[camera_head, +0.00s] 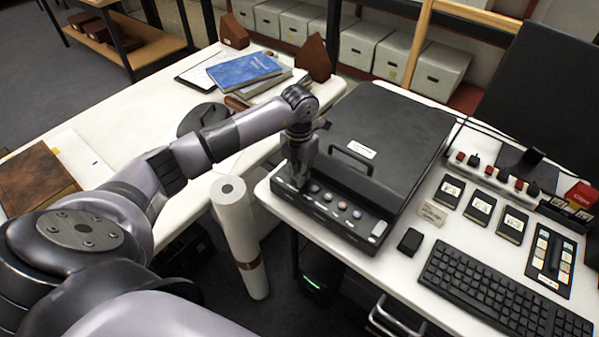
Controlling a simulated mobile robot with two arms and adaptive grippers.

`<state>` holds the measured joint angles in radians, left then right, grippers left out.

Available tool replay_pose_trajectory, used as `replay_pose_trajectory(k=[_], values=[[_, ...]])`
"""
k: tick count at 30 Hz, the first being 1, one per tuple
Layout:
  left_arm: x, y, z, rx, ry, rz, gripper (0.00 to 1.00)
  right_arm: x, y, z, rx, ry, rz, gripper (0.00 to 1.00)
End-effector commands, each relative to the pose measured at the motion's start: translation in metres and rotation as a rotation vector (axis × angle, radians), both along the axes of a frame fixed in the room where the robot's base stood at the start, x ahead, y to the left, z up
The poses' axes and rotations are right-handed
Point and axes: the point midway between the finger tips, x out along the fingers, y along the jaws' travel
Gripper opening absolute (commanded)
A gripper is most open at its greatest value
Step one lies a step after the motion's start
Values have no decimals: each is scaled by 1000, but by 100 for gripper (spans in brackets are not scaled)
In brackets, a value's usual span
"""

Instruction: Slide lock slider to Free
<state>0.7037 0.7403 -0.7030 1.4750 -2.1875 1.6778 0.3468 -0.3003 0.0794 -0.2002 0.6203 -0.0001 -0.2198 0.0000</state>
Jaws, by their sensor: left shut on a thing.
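A black flatbed scanner (392,135) with a closed lid and a front handle stands on the white desk. Its sloped front panel (335,214) carries a row of small round buttons and a pale key at the right end. My left gripper (297,183) points down at the left end of this panel. It is shut on a small part there, which appears to be the lock slider; the fingers hide it, so its position and markings cannot be read. My right gripper is not in view.
A keyboard (505,290), a mouse (410,240) and a small control panel (550,259) lie right of the scanner. A white paper roll (237,235) stands left of the desk edge. Books (243,70) lie on the back table. Cables run behind the scanner.

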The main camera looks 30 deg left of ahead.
Motion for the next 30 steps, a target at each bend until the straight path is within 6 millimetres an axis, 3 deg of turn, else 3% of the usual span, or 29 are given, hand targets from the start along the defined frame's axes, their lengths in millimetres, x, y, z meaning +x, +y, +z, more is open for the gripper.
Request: replay_pose_trajectory(k=[9,17,18,26,30], values=[[4,47,-1,3,-1,4,0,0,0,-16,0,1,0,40],[4,49,1,5,-2,4,0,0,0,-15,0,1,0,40],[4,49,1,5,-2,4,18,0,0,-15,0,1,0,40],[4,48,1,4,-2,3,35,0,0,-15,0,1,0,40],[4,48,1,2,-1,2,37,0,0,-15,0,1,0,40]])
